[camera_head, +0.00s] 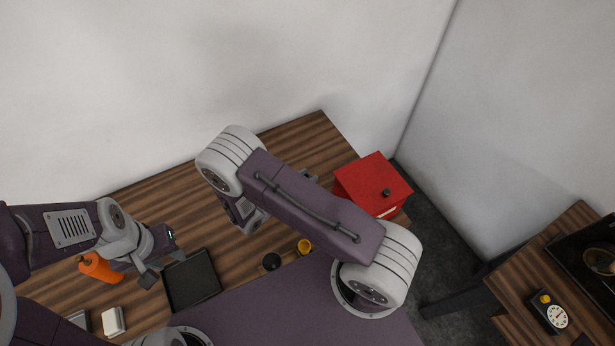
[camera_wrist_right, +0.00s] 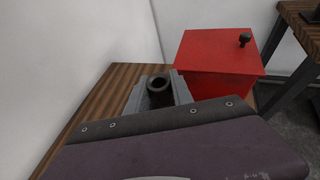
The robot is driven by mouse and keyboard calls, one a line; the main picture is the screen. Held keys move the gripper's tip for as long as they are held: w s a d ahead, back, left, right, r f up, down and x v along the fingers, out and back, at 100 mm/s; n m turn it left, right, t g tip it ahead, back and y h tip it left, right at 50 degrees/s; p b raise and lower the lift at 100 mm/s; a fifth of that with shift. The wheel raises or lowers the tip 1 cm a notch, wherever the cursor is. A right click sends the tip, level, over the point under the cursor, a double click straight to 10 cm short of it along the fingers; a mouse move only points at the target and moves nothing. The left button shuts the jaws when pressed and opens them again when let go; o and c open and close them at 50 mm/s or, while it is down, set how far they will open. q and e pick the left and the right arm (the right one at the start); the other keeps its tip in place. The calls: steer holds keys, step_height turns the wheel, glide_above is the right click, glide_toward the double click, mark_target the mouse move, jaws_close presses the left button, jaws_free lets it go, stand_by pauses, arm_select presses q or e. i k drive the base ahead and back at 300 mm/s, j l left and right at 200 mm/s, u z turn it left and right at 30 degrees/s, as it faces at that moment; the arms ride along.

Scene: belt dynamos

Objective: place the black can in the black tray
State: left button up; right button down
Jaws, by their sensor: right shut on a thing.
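The black tray (camera_head: 192,281) lies flat and empty on the wooden table. My right gripper (camera_wrist_right: 158,94) is shut on the black can (camera_wrist_right: 158,84), a dark cylinder with a round ring-like top between the fingers. In the head view my right arm hides the can and most of that gripper; a grey gripper part (camera_head: 309,175) shows past the arm, left of the red box. My left gripper (camera_head: 162,268) is open and empty, beside the upper left edge of the tray.
A red box (camera_head: 372,184) with a black knob stands at the table's right end. A black round object (camera_head: 271,262) and a yellow cup-like object (camera_head: 304,247) sit near the front edge. An orange bottle (camera_head: 99,267) and a white block (camera_head: 114,321) are left of the tray.

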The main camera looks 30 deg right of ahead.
mark_target(191, 281)
steer(key=k, duration=1.15)
